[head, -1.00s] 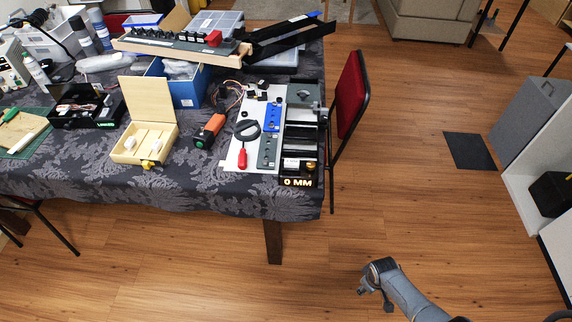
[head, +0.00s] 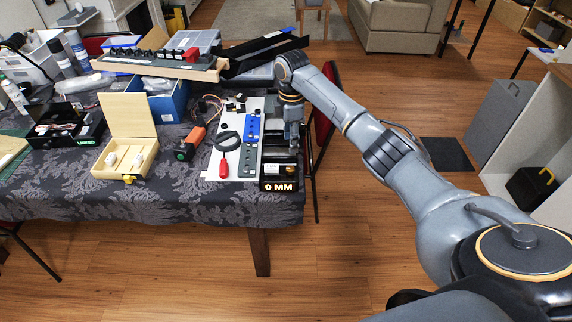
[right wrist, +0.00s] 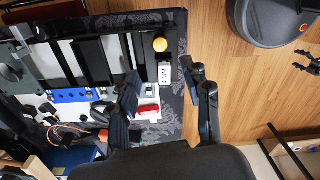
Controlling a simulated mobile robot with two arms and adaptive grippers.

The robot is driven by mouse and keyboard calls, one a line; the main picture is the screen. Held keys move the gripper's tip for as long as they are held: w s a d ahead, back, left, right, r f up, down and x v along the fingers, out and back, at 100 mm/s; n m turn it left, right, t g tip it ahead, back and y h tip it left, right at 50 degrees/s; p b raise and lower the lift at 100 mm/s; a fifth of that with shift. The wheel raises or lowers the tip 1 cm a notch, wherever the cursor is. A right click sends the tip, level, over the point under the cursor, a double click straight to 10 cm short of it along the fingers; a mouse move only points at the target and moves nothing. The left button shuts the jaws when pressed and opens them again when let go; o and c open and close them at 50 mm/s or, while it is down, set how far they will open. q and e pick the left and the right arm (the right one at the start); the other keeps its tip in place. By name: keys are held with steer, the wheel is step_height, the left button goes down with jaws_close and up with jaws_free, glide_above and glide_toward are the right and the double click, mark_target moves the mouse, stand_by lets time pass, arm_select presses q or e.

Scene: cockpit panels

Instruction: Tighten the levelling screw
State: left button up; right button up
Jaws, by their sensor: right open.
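The black levelling device (head: 279,187), with a lit "0 MM" display, sits at the table's front right corner. In the right wrist view, a round brass-coloured knob (right wrist: 160,44), which looks like the levelling screw, stands on it beside a white label (right wrist: 164,73). In the head view the knob is hard to make out near the gripper. My right gripper (head: 293,148) points down over the device. In the right wrist view, its two fingers (right wrist: 163,84) are apart with nothing between them, and the knob lies ahead of them, untouched.
A red chair (head: 325,115) stands close to the table's right edge.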

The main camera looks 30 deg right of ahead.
mark_target(290, 168)
step_height(290, 168, down, 11)
steer(key=shift+p, duration=0.35)
jaws_close()
